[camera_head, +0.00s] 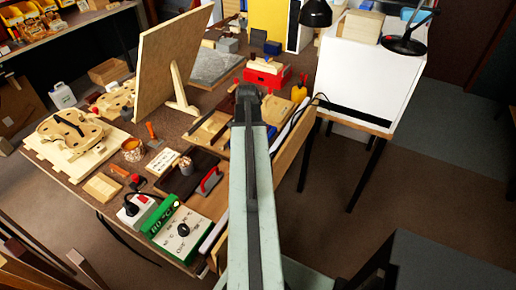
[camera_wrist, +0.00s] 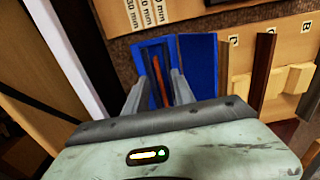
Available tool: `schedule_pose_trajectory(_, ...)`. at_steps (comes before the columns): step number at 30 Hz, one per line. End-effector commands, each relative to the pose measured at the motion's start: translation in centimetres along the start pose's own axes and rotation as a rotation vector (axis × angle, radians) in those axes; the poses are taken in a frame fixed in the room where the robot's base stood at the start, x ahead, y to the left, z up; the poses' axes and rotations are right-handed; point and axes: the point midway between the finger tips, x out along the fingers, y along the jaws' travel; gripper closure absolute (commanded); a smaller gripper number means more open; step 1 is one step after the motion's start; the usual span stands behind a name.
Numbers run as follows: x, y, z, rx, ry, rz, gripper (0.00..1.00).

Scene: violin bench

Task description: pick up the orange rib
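A narrow orange-brown strip, which looks like the orange rib (camera_wrist: 157,67), shows in the wrist view against blue surfaces (camera_wrist: 197,62). My gripper (camera_wrist: 160,80) is open, with one grey finger on each side of the strip. I cannot tell whether either finger touches it. The strip's lower end is hidden behind the gripper body. In the head view my gripper (camera_head: 249,92) is over the right part of the bench, mostly hidden by my arm. I cannot make out the rib there.
A dark red-brown strip (camera_wrist: 262,65) stands right of the blue surfaces, beside a tan board with lettered labels (camera_wrist: 290,55). In the head view, a red box (camera_head: 266,75) lies beyond my gripper, a leaning board (camera_head: 170,60) stands left, and a white cabinet (camera_head: 365,75) stands right.

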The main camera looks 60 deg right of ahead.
Motion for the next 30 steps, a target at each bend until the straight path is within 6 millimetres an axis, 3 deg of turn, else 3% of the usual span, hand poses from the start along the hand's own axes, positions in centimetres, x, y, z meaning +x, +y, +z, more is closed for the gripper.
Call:
schedule_pose_trajectory(1, 1.4, 0.0, 0.0, 0.000, 0.000, 0.000, 0.69)
schedule_pose_trajectory(8, 1.1, 0.1, 0.0, 0.001, 0.000, 0.000, 0.69)
schedule_pose_trajectory(12, 1.0, 0.1, 0.0, 0.001, 0.000, 0.000, 1.00)
schedule_pose_trajectory(23, 1.0, 0.1, 0.0, 0.001, 0.000, 0.000, 1.00)
schedule_pose_trajectory(30, -0.4, 0.0, 0.0, -0.001, 0.000, 0.000, 1.00)
